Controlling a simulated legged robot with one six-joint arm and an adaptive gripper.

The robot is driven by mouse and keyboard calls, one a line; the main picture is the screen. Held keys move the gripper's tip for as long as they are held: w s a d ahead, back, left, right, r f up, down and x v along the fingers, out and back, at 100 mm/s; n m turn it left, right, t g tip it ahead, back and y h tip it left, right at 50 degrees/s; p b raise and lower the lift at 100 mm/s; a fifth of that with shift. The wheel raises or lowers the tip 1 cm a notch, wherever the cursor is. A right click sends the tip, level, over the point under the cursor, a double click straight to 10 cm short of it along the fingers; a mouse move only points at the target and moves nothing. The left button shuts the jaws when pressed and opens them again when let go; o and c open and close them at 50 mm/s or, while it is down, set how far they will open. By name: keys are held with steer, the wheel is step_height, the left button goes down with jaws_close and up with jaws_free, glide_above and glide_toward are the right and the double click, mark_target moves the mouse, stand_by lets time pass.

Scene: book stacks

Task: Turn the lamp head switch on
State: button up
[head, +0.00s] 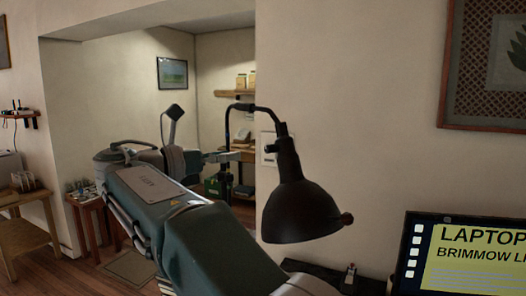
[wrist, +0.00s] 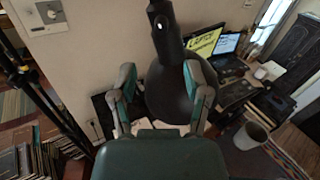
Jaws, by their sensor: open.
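The black lamp head (head: 300,208) hangs from a jointed black arm in the head view, its shade opening downward. A small brownish knob (head: 346,218) sticks out on the right side of the shade, and I take it for the switch. In the wrist view the lamp shade (wrist: 168,92) lies beyond and between the fingers of my gripper (wrist: 160,76). My gripper is open with nothing held; whether a finger touches the shade I cannot tell. A small bright spot (wrist: 160,22) shows on the lamp's neck. The knob is not clearly visible in the wrist view.
A laptop screen (head: 468,255) stands at lower right, and a desk with screens shows in the wrist view (wrist: 232,62). A bin (wrist: 250,138) stands on the floor at right. Books (wrist: 35,160) and black poles (wrist: 45,95) are at left. A wall plate (head: 268,148) is behind the lamp.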

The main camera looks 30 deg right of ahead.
mark_target(266, 150)
steer(key=d, duration=0.6)
steer(key=w+d, duration=0.1)
steer(key=d, duration=0.2)
steer(key=shift+d, duration=0.1)
jaws_close()
